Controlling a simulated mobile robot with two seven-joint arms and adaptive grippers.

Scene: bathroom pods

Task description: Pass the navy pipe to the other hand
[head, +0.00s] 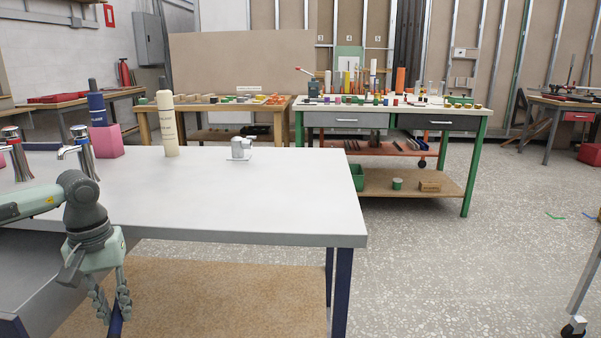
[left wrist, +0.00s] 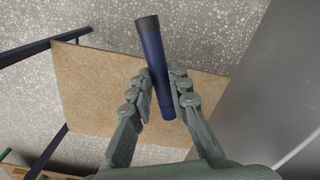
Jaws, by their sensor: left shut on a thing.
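My left gripper (head: 110,298) hangs below and in front of the white counter's near edge at the lower left of the head view. It is shut on the navy pipe (head: 116,323), of which only a short part shows there. In the left wrist view the navy pipe (left wrist: 153,48) lies between the two fingers (left wrist: 160,88), slightly tilted. One end is dark, near black, and sticks out past the fingertips. The other end reaches back between the fingers toward the palm. My right gripper is in neither view.
A brown board (head: 220,290) lies below. Cluttered workbenches (head: 390,108) stand behind. The floor at right is mostly clear.

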